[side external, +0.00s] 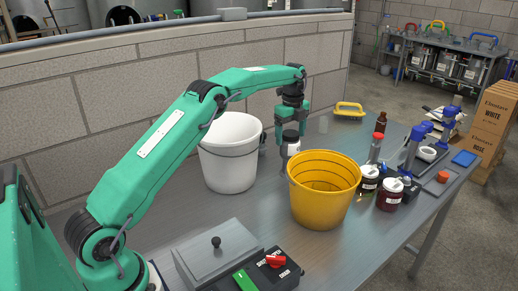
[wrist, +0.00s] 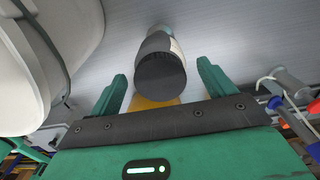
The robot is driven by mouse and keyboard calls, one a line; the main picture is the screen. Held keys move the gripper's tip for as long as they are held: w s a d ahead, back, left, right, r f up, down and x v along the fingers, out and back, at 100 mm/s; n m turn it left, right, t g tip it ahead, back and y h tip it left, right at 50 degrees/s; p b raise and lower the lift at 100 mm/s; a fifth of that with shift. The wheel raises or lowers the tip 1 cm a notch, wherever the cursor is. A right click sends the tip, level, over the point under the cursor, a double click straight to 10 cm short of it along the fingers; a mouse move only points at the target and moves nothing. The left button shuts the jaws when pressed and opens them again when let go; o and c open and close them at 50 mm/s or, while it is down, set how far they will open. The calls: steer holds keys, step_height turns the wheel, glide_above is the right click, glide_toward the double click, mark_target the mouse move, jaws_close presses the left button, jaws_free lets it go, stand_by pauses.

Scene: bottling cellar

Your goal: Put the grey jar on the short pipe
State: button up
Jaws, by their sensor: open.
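A jar with a black lid and a pale label (side external: 291,149) stands upright on the metal bench behind the yellow bucket; I take it for the grey jar. My gripper (side external: 292,136) points down over it, open, with a finger on either side. In the wrist view the jar's dark lid (wrist: 160,72) lies between the two open fingers (wrist: 164,88), with gaps at both sides. A small pale grey upright cylinder (side external: 323,124) stands to the right of the jar; I cannot tell whether it is the short pipe. The jar's lower part is partly hidden by the bucket.
A white bucket (side external: 228,160) stands close left of the jar and a yellow bucket (side external: 322,205) in front. Dark jars with labels (side external: 389,194), a brown bottle (side external: 380,122) and a blue-handled device (side external: 414,150) stand at right. A yellow handle (side external: 349,109) lies farther back.

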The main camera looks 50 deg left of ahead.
steer(key=shift+r, duration=4.6)
steer(key=shift+r, duration=0.1)
steer(key=s+d+r+n+t, duration=0.2)
steer(key=s+d+r+n, duration=0.3)
steer(key=r, duration=0.5)
steer(key=s+d+r+n+t, duration=0.1)
steer(key=s+d+r+n, duration=0.15)
steer(key=s, duration=0.35)
steer(key=s+d+r+n, duration=0.1)
steer(key=s+d+n, duration=0.15)
steer(key=s, duration=0.35)
steer(key=s+d+f+n+t, duration=0.1)
steer(key=s+f+n, duration=0.3)
steer(key=s, duration=0.7)
steer(key=s+d+f+n+t, duration=0.1)
steer(key=s+d+f+n, duration=0.3)
steer(key=s+f, duration=0.3)
steer(key=s, duration=0.4)
steer(key=shift+s+f+t, duration=0.3)
steer(key=shift+f, duration=0.1)
